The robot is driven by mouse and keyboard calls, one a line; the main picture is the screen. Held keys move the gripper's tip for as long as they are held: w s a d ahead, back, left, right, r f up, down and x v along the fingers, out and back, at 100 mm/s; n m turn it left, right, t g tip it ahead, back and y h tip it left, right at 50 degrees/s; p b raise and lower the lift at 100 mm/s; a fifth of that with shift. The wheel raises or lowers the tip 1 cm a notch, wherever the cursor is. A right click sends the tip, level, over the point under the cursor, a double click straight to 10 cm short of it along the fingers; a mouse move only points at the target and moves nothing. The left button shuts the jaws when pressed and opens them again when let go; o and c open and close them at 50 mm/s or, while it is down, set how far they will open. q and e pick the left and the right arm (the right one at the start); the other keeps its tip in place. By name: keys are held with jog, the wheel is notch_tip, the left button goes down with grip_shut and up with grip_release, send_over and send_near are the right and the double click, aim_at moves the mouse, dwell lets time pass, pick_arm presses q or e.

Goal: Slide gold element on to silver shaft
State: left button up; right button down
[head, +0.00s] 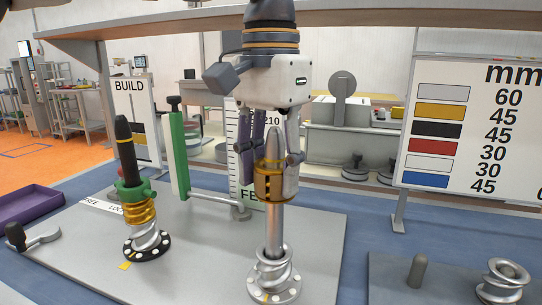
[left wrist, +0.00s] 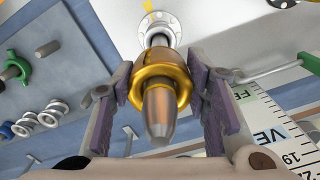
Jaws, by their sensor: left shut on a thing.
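The silver shaft (head: 274,222) stands upright on a round flanged base with a silver screw thread (head: 273,275) at its foot. The gold element (head: 268,184) is around the upper part of the shaft, whose pointed tip shows above it. My left gripper (head: 270,160) comes down from above and is shut on the gold element. In the left wrist view, the purple finger pads lie on either side of the gold element (left wrist: 165,68), and the shaft tip (left wrist: 160,112) pokes through towards the camera. My right gripper is out of view.
Left stands a dark shaft (head: 125,145) with a green collar (head: 131,191) and gold and silver screws. A green upright handle (head: 179,150) and a ruler (head: 240,165) stand behind. A purple tray (head: 30,204) is far left. A loose silver screw (head: 503,283) sits right.

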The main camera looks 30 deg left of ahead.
pick_arm(q)
jog(key=shift+f, duration=1.25)
jog(key=o, duration=1.5)
jog(key=shift+c, duration=0.2)
notch_tip(320, 180, up, 12)
